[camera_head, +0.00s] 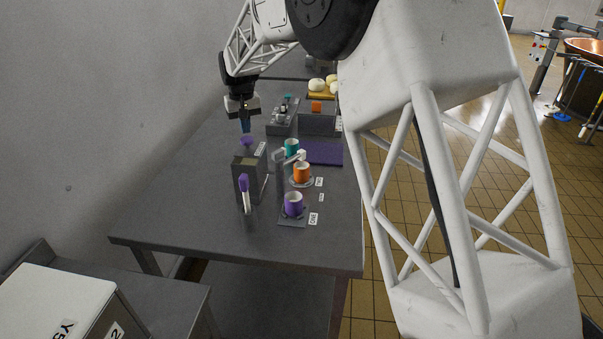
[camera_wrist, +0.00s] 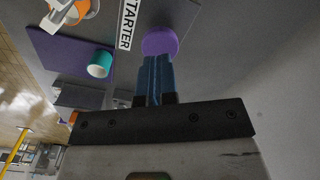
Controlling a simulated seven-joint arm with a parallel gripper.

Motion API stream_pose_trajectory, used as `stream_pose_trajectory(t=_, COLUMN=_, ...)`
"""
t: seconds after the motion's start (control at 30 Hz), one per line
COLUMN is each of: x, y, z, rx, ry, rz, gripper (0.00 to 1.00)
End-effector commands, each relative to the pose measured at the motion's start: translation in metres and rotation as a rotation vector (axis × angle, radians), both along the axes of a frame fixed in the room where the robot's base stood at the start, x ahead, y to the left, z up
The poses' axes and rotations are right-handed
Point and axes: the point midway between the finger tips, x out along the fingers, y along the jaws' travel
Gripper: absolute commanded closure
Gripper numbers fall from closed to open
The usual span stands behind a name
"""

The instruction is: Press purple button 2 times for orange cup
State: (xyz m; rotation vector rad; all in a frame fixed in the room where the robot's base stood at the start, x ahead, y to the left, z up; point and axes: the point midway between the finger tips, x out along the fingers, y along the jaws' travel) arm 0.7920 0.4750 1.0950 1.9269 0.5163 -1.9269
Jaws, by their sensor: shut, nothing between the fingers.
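My gripper (camera_head: 245,125) is shut and empty, pointing down just above the purple button (camera_head: 246,141) in the head view. In the wrist view the shut blue fingers (camera_wrist: 156,60) overlap the near side of the purple button (camera_wrist: 160,41); I cannot tell whether they touch it. A label reading "STARTER" (camera_wrist: 126,22) lies beside the button. The orange cup (camera_head: 302,173) stands upright on a round base under the grey spout (camera_head: 290,158); part of it shows in the wrist view (camera_wrist: 80,8). A purple cup (camera_head: 293,205) and a teal cup (camera_head: 291,146) stand in front of and behind it.
A dark box (camera_head: 248,178) and a purple-topped upright item (camera_head: 244,190) stand left of the cups. A purple mat (camera_head: 323,153) lies right of the teal cup. Pale round items on a board (camera_head: 318,86) are at the far end. The table's left side (camera_head: 190,185) is clear.

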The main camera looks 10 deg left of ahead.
Motion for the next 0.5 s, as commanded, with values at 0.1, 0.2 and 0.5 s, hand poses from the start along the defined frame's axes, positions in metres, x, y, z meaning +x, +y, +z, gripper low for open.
stream_pose_trajectory(t=0.1, x=0.0, y=0.0, z=-0.002, rx=0.0, ry=0.0, rz=0.0, gripper=1.0)
stream_pose_trajectory(t=0.2, x=0.0, y=0.0, z=-0.004, rx=0.0, ry=0.0, rz=0.0, gripper=1.0)
stream_pose_trajectory(t=0.5, x=0.0, y=0.0, z=-0.011, rx=0.0, ry=0.0, rz=0.0, gripper=1.0)
